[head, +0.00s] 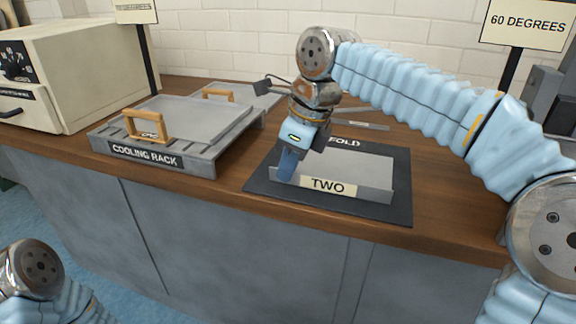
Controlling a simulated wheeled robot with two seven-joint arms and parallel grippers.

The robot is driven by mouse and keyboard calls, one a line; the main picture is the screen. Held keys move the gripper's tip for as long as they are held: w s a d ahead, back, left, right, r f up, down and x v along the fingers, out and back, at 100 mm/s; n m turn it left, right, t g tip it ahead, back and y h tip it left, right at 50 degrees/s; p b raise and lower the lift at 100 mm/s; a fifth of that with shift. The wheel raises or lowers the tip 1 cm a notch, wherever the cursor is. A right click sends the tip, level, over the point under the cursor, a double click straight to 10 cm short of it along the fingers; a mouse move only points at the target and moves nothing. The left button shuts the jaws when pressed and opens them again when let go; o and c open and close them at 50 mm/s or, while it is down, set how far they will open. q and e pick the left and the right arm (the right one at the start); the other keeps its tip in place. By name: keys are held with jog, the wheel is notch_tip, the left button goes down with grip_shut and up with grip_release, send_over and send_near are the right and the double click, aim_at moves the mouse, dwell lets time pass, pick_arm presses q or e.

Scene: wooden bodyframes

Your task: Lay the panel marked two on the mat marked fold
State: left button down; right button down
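The panel marked two (355,178) is a grey sheet with a raised front lip that bears a cream "TWO" label. It lies over the dark mat marked fold (258,182), whose rim shows around it and whose "FOLD" lettering is partly hidden by my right arm. My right gripper (286,172) points down at the panel's left front end, beside the label. Its fingers overlap the lip in the picture, and I cannot tell whether they grip it. My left gripper is out of view; only part of my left arm shows at the lower left.
A grey cooling rack (190,158) with wooden handles stands left of the mat. A beige oven-like box (75,75) is at the far left. Signs on posts, one reading "60 DEGREES" (527,25), rise behind. A thin tool (360,125) lies behind the mat.

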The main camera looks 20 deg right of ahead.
jog(key=shift+f, duration=0.15)
jog(key=c, duration=1.4)
grip_release()
jog(key=shift+o, duration=0.2)
jog(key=p+v, duration=0.3)
jog(key=v, duration=0.9)
